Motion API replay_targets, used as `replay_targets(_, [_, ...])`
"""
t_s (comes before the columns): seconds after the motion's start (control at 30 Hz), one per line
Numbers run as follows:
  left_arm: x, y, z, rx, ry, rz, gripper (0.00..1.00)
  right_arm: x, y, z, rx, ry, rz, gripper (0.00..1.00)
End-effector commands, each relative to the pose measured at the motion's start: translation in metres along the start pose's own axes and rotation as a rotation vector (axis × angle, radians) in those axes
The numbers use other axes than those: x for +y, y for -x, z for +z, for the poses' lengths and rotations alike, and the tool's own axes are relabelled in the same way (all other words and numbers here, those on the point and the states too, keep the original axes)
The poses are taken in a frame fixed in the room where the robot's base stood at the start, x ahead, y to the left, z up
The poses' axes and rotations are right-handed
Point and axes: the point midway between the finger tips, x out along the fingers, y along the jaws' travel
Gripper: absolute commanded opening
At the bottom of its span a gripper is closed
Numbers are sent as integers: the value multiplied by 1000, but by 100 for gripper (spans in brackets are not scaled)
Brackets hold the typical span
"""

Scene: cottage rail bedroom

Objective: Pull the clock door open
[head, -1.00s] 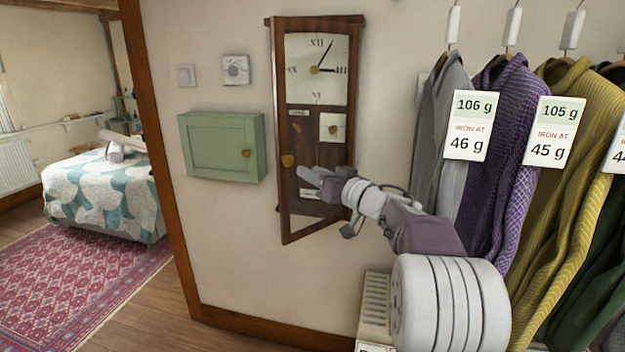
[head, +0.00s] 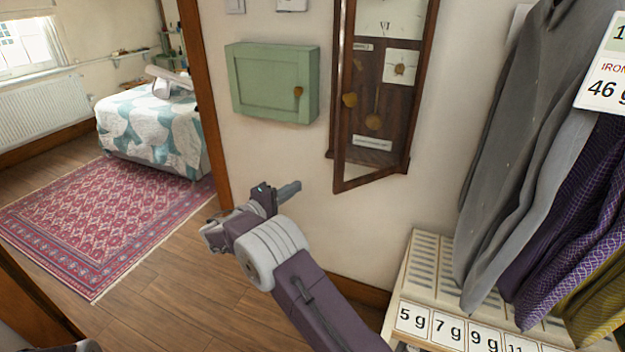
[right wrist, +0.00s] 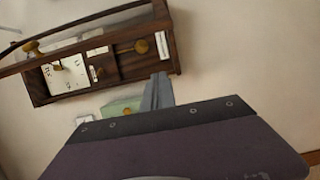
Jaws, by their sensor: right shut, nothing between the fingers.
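The wooden wall clock (head: 420,95) hangs on the wall at the top of the head view, its upper part cut off. Its narrow framed door (head: 341,130) stands ajar, the left side swung out from the case. A brass knob (head: 350,100) is on that left side. My right gripper (head: 288,190) is shut and empty, below and left of the door and apart from it. In the right wrist view, my right gripper's fingers (right wrist: 157,92) show beside the tilted clock (right wrist: 105,60), with the knob (right wrist: 31,46) at upper left.
A green wall cabinet (head: 265,82) hangs left of the clock. Hanging garments (head: 520,140) and a slatted rack with gram labels (head: 420,255) stand at the right. A doorway at left opens to a bed (head: 150,125) and red rug (head: 100,215).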

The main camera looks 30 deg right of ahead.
Motion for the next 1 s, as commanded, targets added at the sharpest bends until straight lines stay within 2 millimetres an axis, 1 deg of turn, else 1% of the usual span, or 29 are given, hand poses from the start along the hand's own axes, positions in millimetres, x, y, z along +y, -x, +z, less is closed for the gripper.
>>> replay_targets(0.13, [0, 0, 0, 0, 0, 0, 36, 3, 2, 2, -12, 8, 18, 0])
replay_targets(0.27, [0, 3, 0, 0, 0, 0, 36, 4, -10, 2, -12, 6, 16, 0])
replay_targets(0.37, [0, 7, -1, 0, 0, 0, 36, 4, -29, 3, -14, 6, 15, 0])
replay_targets(0.6, [0, 16, -2, 0, 0, 0, 36, 5, -83, 4, -15, 5, 14, 0])
replay_targets(0.7, [0, 20, -2, 0, 0, 0, 36, 6, -102, 5, -13, 5, 14, 0])
replay_targets(0.8, [0, 23, -2, 0, 0, 0, 36, 6, -93, 18, -10, 9, 14, 0])
replay_targets(1.0, [0, 27, -3, 0, 0, 0, 36, 5, -87, 37, -10, 7, 13, 0])
